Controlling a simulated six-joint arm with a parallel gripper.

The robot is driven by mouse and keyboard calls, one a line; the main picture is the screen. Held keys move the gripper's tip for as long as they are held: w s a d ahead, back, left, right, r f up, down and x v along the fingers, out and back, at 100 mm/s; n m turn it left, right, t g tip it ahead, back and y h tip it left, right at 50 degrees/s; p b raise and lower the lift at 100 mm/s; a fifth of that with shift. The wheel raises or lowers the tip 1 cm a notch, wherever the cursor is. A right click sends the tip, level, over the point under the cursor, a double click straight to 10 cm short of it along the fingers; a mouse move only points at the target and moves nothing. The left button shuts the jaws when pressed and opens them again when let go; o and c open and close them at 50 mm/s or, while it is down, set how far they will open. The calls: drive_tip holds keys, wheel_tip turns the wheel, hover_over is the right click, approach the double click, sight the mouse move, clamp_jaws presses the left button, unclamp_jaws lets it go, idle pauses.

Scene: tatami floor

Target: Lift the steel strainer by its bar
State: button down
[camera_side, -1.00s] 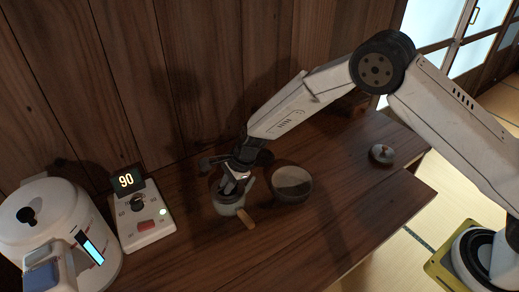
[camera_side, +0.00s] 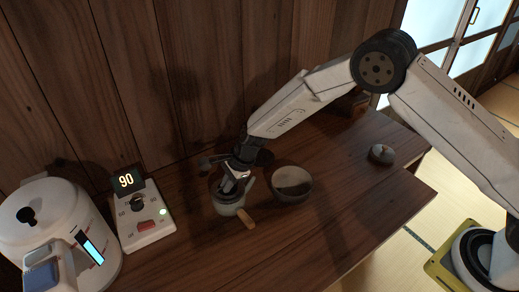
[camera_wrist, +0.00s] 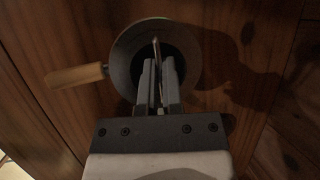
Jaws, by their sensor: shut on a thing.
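The steel strainer sits inside a small grey pot (camera_side: 226,209) with a wooden handle (camera_side: 247,218). In the wrist view the strainer's thin bar (camera_wrist: 156,46) runs up from between my fingers, over the dark inside of the pot (camera_wrist: 124,50). My gripper (camera_side: 232,183) reaches down into the pot's mouth from above and is shut on the bar; its fingers also show in the wrist view (camera_wrist: 158,75). The strainer's body is mostly hidden by the fingers and in shadow. I cannot tell whether it is clear of the pot's floor.
A grey-brown bowl (camera_side: 291,184) stands close to the right of the pot. A control box reading 90 (camera_side: 140,215) and a white kettle-like appliance (camera_side: 62,235) stand at left. A small round lidded thing (camera_side: 381,154) is at the right. The wooden wall is close behind.

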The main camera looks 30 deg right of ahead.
wheel_tip(320, 180, up, 10)
idle(0.6)
